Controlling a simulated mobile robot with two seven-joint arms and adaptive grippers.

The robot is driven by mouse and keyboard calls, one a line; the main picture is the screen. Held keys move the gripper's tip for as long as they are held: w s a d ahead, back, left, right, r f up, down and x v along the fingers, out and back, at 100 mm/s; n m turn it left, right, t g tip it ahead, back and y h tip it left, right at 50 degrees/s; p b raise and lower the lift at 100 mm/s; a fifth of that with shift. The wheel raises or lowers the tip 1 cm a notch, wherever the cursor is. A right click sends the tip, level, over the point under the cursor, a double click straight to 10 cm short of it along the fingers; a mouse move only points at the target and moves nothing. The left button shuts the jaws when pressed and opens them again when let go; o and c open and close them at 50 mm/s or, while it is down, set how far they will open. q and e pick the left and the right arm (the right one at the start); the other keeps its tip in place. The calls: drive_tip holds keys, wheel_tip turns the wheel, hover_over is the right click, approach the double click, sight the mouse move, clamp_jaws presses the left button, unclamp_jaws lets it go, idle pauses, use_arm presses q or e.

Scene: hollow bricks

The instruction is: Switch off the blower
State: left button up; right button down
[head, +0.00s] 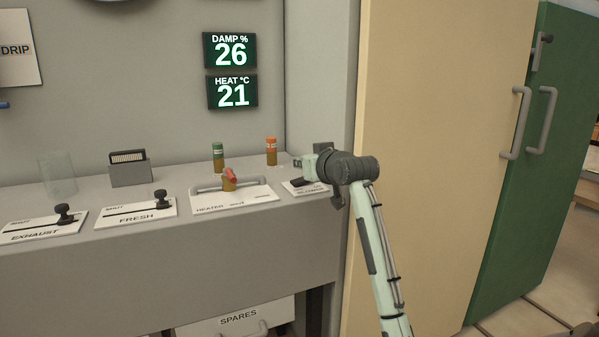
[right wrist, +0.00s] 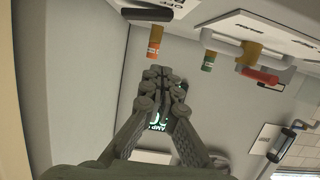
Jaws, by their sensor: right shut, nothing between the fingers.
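A white plate (head: 293,187) with a black switch lever (head: 302,182) lies at the right end of the grey counter, partly hidden by my right gripper; its label is not clearly readable. In the right wrist view, the plate (right wrist: 186,5) shows at the top edge with "OFF" lettering, and its black lever (right wrist: 147,15) beside it. My right gripper (head: 310,163) is above and near this plate, apart from the lever. Its fingers (right wrist: 160,74) are shut and empty. My left gripper is not in view.
The heater plate (head: 235,202) with a red-tipped handle (head: 230,177) lies just left. A green-topped cylinder (head: 218,156) and an orange-topped one (head: 271,150) stand behind. Fresh (head: 140,213) and exhaust (head: 40,228) sliders are further left. A beige panel (head: 440,150) stands at the right.

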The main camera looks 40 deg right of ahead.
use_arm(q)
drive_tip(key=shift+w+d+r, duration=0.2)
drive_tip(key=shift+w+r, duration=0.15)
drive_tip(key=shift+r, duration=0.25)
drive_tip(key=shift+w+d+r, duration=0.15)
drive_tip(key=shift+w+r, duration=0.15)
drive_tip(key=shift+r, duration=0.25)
use_arm(e)
drive_tip(key=v, duration=0.7)
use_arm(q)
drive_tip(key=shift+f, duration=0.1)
use_arm(e)
drive_tip(key=shift+f, duration=0.25)
